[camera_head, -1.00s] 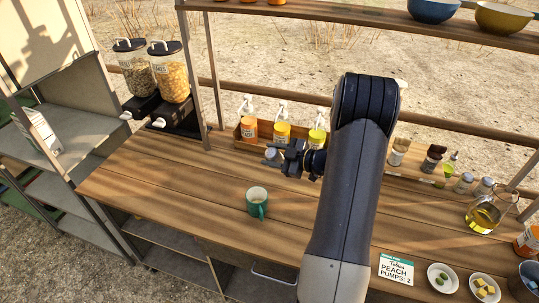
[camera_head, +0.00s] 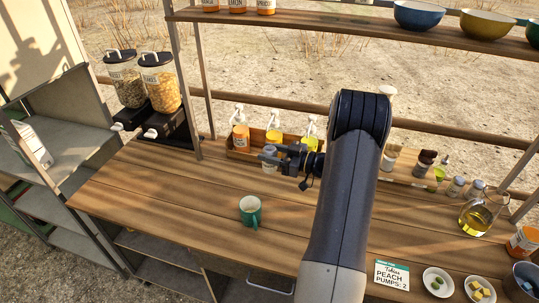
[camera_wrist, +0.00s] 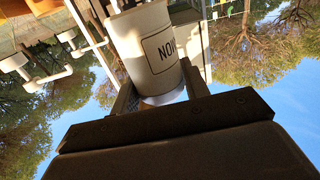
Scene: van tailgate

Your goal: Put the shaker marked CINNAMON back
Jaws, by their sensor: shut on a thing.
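My gripper (camera_head: 268,155) is shut on a shaker (camera_head: 270,166), in front of the pump-bottle crate and above the worktop. In the wrist view the shaker (camera_wrist: 146,42) is a pale cylinder between the fingers.
A green mug (camera_head: 250,212) stands on the open worktop. The pump bottles stand in a wooden crate (camera_head: 238,154). Cereal dispensers (camera_head: 160,85) are at the left. A glass oil jug (camera_head: 478,218), small plates (camera_head: 437,284) and an order card (camera_head: 391,275) are at the right. A shelf (camera_head: 330,25) runs overhead.

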